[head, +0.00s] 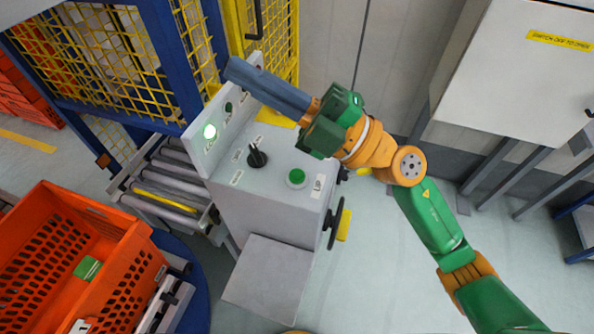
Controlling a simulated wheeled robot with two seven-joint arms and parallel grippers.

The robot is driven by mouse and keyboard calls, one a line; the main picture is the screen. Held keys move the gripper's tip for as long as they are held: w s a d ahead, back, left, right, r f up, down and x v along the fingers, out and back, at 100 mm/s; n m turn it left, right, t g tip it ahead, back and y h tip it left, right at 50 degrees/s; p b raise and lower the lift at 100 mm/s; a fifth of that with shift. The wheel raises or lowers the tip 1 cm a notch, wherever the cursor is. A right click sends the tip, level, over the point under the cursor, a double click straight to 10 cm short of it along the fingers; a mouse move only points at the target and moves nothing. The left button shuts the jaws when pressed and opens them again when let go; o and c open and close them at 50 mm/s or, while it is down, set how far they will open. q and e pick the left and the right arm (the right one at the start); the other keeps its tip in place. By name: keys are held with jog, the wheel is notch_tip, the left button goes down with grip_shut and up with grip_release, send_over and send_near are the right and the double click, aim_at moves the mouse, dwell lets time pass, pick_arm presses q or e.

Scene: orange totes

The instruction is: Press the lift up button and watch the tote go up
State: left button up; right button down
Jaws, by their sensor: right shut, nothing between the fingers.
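The green button (297,177) labelled UP sits on the sloped top of a grey control box (270,215). My right gripper (240,74) is shut and empty. Its long blue-grey fingers point up and left above the back of the box, apart from the UP button in the picture. An orange tote (140,262) with a green item (87,268) inside stands at the lower left, partly cut off by the frame. My left gripper is out of view.
A handwheel (336,222) is at the box's right. A white cabinet (500,85) stands upper right.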

jog(key=s+a+f+n+g+h, duration=0.1)
jog(key=s+a+n+g+h, duration=0.15)
jog(key=s+n+g, duration=0.2)
jog(key=n+t+h, duration=0.1)
jog(key=t+h, duration=0.4)
jog(key=h, duration=0.9)
send_over(301, 179)
notch_tip(301, 179, down, 8)
jog(key=f, duration=0.1)
jog(key=shift+r+y, duration=0.25)
jog(key=shift+f, duration=0.1)
notch_tip(301, 179, down, 8)
jog(key=b, duration=0.6)
jog(key=shift+f, duration=0.1)
jog(key=shift+f+b, duration=0.3)
jog(key=shift+b, duration=0.15)
